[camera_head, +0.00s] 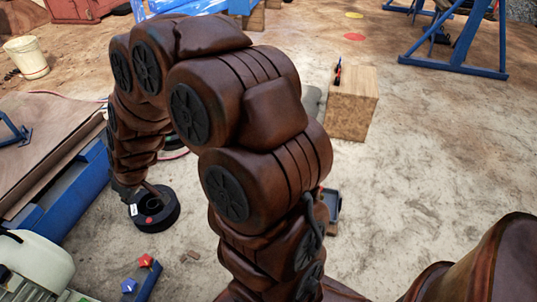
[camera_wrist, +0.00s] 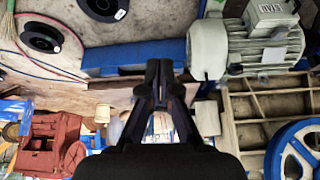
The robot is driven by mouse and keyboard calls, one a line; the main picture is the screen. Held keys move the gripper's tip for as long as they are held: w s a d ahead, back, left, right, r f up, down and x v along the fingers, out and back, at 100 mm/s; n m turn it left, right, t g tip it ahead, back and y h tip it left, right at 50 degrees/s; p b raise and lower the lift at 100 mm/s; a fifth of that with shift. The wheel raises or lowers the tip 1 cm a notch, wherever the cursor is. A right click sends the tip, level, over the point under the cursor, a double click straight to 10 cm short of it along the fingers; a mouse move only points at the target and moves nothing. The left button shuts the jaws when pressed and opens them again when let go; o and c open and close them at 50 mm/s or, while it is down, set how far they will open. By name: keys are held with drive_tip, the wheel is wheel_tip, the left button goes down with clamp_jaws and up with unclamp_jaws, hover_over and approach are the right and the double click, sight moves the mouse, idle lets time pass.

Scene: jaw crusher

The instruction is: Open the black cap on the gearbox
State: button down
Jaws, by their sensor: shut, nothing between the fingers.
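My gripper (camera_wrist: 159,75) is shut and empty in the middle of the wrist view, its dark fingertips together. In the head view my arm arches over, and its end hangs low at the left, near a black round spool (camera_head: 155,212) on the floor; the fingers are hard to make out there. I cannot make out a black cap in either view. No part can be surely told as the gearbox. A grey-green motor (camera_wrist: 238,45) shows right of my gripper in the wrist view, and a red machine (camera_wrist: 45,145) at the lower left.
A blue wheel (camera_wrist: 295,155) and a wooden compartment frame (camera_wrist: 240,108) lie at the right of the wrist view. A black spool (camera_wrist: 40,37) is at the upper left. In the head view, a wooden block (camera_head: 352,108) stands on the concrete, with open floor to its right.

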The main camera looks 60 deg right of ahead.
drive_tip(key=w+d+f+t+h+b, duration=0.2)
drive_tip(key=w+d+f+h, duration=0.1)
drive_tip(key=w+d+f, duration=0.5)
drive_tip(key=w+d+f+t+h+b, duration=0.1)
drive_tip(key=w+d+f+h+b, duration=0.25)
drive_tip(key=d, duration=0.55)
drive_tip(key=s+d+f+h+b, duration=0.1)
drive_tip(key=d+f+h, duration=0.1)
drive_tip(key=d+f, duration=0.45)
drive_tip(key=s+d+f+h+b, duration=0.1)
drive_tip(key=d+f+h, duration=0.2)
drive_tip(key=d, duration=0.6)
drive_tip(key=s+d+f+n+g+h+b, duration=0.1)
drive_tip(key=s+d+f+g+h+b, duration=0.15)
drive_tip(key=s+d+h, duration=0.45)
drive_tip(key=s+d+f+n+g+h+b, duration=0.2)
drive_tip(key=s+d+f+g, duration=0.15)
drive_tip(key=s+d, duration=0.6)
drive_tip(key=d+b, duration=0.1)
drive_tip(key=d, duration=0.1)
drive_tip(key=d+r+b, duration=0.1)
drive_tip(key=d, duration=0.2)
drive_tip(key=d+b, duration=0.1)
drive_tip(key=d, duration=0.2)
drive_tip(key=shift+w+d+r, duration=0.15)
drive_tip(key=shift+w+d, duration=0.1)
drive_tip(key=shift+s+r+m, duration=0.1)
drive_tip(key=shift+m, duration=0.2)
